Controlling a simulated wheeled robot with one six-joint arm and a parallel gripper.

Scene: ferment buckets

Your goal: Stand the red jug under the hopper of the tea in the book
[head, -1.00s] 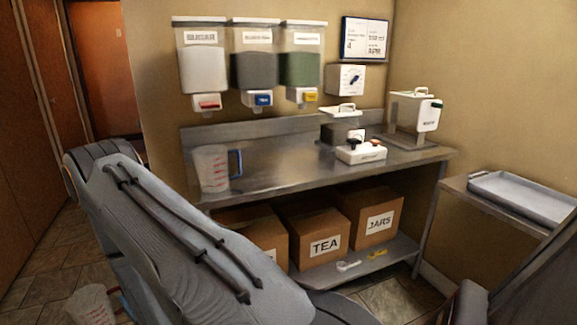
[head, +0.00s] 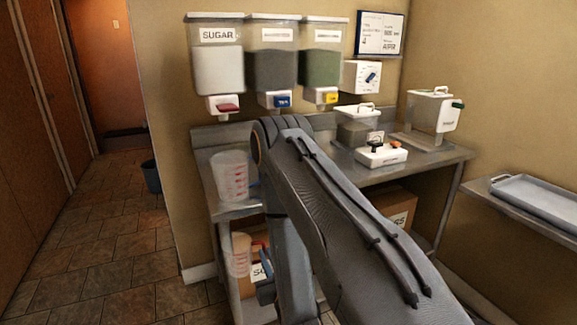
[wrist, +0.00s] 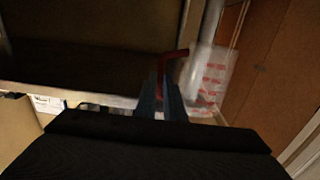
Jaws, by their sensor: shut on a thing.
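The red jug (head: 238,254), clear with red marks, is held upright in front of the bench, below its top. Its red handle (wrist: 172,55) is between my gripper's blue fingers (wrist: 165,92) in the wrist view. In the head view my gripper (head: 264,285) is partly hidden by my arm. Three hoppers hang on the wall: a white-filled one labelled SUGAR (head: 218,62), a dark-filled one with a blue tap (head: 274,65), and a green-filled one with a yellow tap (head: 325,62).
Another clear jug (head: 229,176) stands on the bench (head: 428,165) below the SUGAR hopper. A white switch box (head: 381,155) and two lidded containers (head: 357,127) (head: 433,112) stand further right. Boxes (head: 398,212) sit underneath. A tray (head: 540,197) lies at far right.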

